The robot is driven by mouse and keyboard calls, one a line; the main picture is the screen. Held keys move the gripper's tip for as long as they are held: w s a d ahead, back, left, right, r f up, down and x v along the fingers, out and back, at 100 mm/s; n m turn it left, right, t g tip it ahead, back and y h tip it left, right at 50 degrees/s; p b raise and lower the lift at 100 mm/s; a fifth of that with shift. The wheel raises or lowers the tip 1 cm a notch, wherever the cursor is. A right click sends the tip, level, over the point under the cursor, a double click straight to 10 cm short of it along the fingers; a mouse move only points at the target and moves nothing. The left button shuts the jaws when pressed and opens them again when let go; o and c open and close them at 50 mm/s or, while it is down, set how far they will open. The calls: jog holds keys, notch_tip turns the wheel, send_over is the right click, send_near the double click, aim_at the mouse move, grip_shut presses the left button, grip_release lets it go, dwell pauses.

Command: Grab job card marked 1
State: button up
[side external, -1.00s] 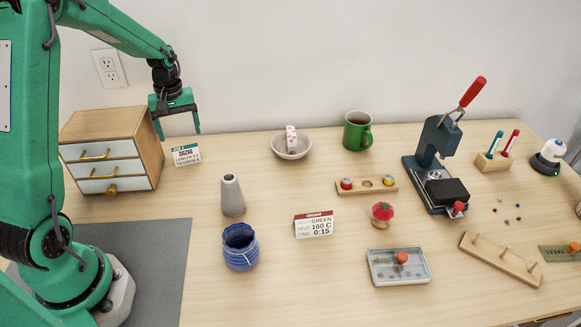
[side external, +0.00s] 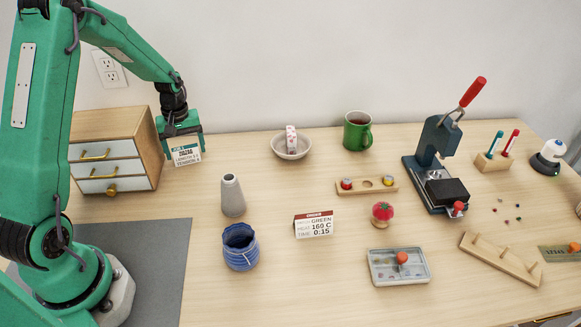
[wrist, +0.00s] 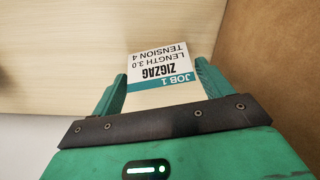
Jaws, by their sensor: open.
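The job card marked 1 (side external: 186,155) is a white card with a teal top band, standing on the table just right of the small drawer cabinet. In the wrist view the card (wrist: 158,66) reads "JOB 1 ZIGZAG LENGTH 3.0 TENSION 4", upside down. My green gripper (side external: 183,137) is down at the card. In the wrist view my gripper (wrist: 160,88) is open, with one finger on each side of the card's top end. Contact between fingers and card cannot be seen.
The drawer cabinet (side external: 118,148) stands close on the left; its wooden side (wrist: 270,70) fills the right of the wrist view. A grey cone (side external: 232,196) and a blue pot (side external: 240,248) stand in front. A red-banded card (side external: 314,225) and a bowl (side external: 291,148) are farther right.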

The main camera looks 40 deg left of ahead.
jog(key=shift+c, duration=0.2)
dwell(0.3)
jog(key=c, duration=0.7)
jog(key=shift+r, duration=0.4)
notch_tip(320, 180, up, 3)
jog(key=d+r, duration=0.2)
jog(key=d, duration=0.2)
jog(key=d+r, duration=0.2)
jog(key=d, duration=0.1)
jog(key=s+d+r, duration=0.1)
jog(key=d+r, duration=0.2)
jog(key=d, duration=0.1)
jog(key=shift+d, duration=0.3)
